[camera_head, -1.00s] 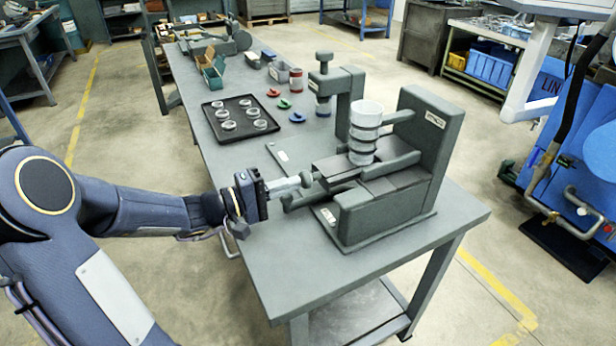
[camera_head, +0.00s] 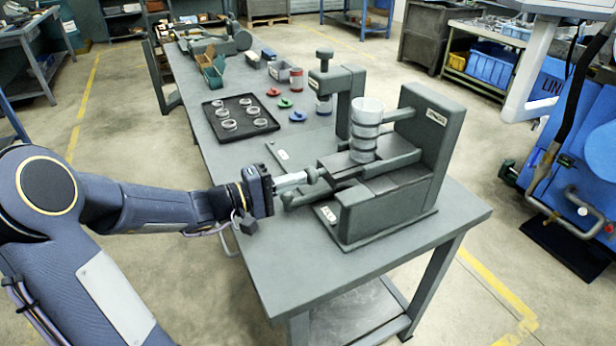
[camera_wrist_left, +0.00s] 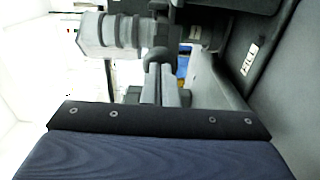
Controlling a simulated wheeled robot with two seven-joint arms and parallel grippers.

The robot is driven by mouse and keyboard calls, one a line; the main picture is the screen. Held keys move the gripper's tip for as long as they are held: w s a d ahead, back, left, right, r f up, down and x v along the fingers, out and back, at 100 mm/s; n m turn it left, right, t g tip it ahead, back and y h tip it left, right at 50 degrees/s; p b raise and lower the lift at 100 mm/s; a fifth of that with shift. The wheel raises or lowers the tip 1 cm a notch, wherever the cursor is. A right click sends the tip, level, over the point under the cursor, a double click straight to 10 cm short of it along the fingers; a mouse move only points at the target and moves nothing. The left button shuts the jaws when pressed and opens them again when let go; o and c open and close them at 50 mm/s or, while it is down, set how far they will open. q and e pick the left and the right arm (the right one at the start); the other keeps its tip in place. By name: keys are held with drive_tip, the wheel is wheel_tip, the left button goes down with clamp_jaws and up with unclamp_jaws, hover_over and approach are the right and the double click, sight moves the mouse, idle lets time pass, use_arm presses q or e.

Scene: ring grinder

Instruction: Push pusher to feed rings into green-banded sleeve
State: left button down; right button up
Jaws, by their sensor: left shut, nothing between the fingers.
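The grey machine (camera_head: 385,213) stands at the near end of the bench. A pale upright sleeve with dark bands (camera_head: 364,130) stands on its slide; it shows sideways in the left wrist view (camera_wrist_left: 105,33). I make out no green band on it. The pusher (camera_head: 311,175) is a rounded grey knob at the slide's left end, also seen in the left wrist view (camera_wrist_left: 159,57). My left gripper (camera_head: 304,179) is shut and empty, its fingertips against or just short of the knob; contact is hard to tell. My right gripper is out of view.
A black tray (camera_head: 272,127) with several clear rings lies behind. Red (camera_head: 273,92), green (camera_head: 284,103) and blue (camera_head: 297,117) pieces lie beside it. A grey press (camera_head: 345,95) stands behind the sleeve. The bench front (camera_head: 275,265) is clear.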

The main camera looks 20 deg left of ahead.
sight(315, 175)
use_arm(q)
drive_tip(key=shift+b+x, duration=1.45)
drive_tip(key=shift+x, duration=1.15)
drive_tip(key=shift+s, duration=0.1)
drive_tip(key=v, duration=0.6)
drive_tip(key=shift+a+b, duration=0.2)
drive_tip(key=shift+b, duration=0.25)
drive_tip(key=shift+s, duration=0.15)
drive_tip(key=shift+v, duration=2.45)
